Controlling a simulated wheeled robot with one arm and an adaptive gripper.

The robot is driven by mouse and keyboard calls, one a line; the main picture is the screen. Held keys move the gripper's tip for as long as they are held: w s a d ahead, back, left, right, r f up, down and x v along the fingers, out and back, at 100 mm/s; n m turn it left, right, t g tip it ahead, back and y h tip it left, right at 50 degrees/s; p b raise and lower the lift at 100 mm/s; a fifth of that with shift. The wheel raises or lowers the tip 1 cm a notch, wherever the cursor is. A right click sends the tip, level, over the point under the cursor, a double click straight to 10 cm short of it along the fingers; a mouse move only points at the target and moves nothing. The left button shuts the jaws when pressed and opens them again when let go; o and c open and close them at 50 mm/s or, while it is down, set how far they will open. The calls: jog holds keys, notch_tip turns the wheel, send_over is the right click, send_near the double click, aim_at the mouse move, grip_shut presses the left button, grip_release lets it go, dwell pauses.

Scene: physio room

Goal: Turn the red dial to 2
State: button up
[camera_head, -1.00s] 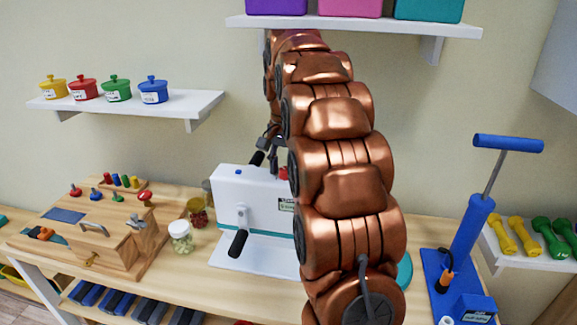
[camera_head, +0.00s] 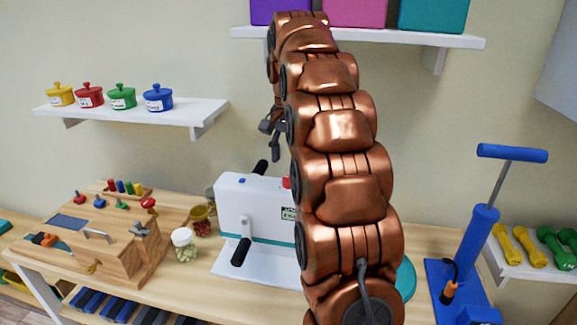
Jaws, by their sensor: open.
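A white machine (camera_head: 232,200) with two black crank handles stands on the wooden table. A small red part (camera_head: 286,182) shows on its top, partly hidden behind my arm; it looks like the red dial, but its markings and setting cannot be read. A small label with a green display sits on the front below it. My gripper (camera_head: 271,141) is open and empty, above the machine and behind its top, left of my arm. It is apart from the red part. My arm hides the machine's right side.
The upper black handle (camera_head: 260,167) stands close below my gripper. A wooden activity box (camera_head: 110,255) and a jar (camera_head: 183,246) stand to the left. A blue pump (camera_head: 468,245) stands at right.

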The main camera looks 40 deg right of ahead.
jog(key=shift+r, duration=0.8)
